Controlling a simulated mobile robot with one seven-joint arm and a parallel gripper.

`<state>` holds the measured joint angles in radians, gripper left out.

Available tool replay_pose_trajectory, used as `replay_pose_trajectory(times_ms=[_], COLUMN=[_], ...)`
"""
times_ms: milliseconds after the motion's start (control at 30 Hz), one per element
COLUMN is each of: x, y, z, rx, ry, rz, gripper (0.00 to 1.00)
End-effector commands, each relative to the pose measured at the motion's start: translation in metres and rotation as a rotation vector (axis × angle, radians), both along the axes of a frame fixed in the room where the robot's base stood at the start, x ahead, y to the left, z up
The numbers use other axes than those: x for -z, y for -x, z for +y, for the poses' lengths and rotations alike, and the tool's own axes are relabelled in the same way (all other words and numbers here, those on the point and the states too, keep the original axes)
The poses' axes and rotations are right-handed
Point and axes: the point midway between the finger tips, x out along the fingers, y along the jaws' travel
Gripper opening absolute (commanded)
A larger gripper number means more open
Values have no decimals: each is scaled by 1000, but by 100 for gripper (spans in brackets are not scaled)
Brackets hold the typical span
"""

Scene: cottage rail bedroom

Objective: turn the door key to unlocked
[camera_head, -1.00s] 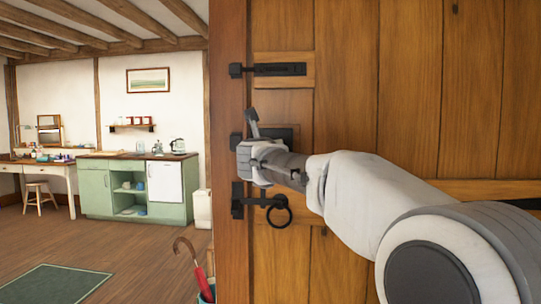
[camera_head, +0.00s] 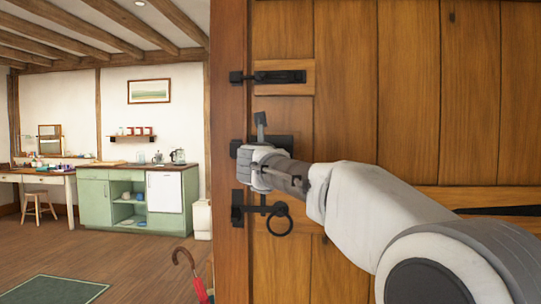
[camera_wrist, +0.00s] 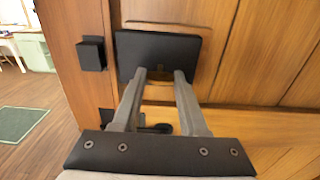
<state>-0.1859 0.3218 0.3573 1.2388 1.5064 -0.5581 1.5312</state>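The black lock plate (camera_wrist: 158,50) fills the top middle of the wrist view, and part of it (camera_head: 284,141) shows in the head view on the wooden door. My gripper (camera_wrist: 161,75) points at the plate, its two grey fingers apart, with the tips overlapping the plate's lower edge. I see nothing held in the gap. In the head view my gripper (camera_head: 258,168) covers the area just below the plate. Whether the fingertips touch the plate cannot be told.
A black bolt (camera_head: 280,77) sits above the lock, and a ring handle (camera_head: 279,218) hangs below it. A black keeper (camera_wrist: 91,54) is on the post at left. A red umbrella (camera_head: 199,289) stands at lower left. The room's floor at left is mostly clear.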

Motion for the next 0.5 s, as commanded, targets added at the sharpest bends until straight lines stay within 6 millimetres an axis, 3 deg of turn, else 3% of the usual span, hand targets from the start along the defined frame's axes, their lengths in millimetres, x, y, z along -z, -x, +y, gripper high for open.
replay_pose_trajectory(times_ms=[33, 167, 500], x=[0, 0, 0], y=[0, 0, 2], z=[0, 0, 0], rx=[0, 0, 0], ry=[-2, -1, 0], rz=[0, 0, 0], gripper=[50, 72, 72])
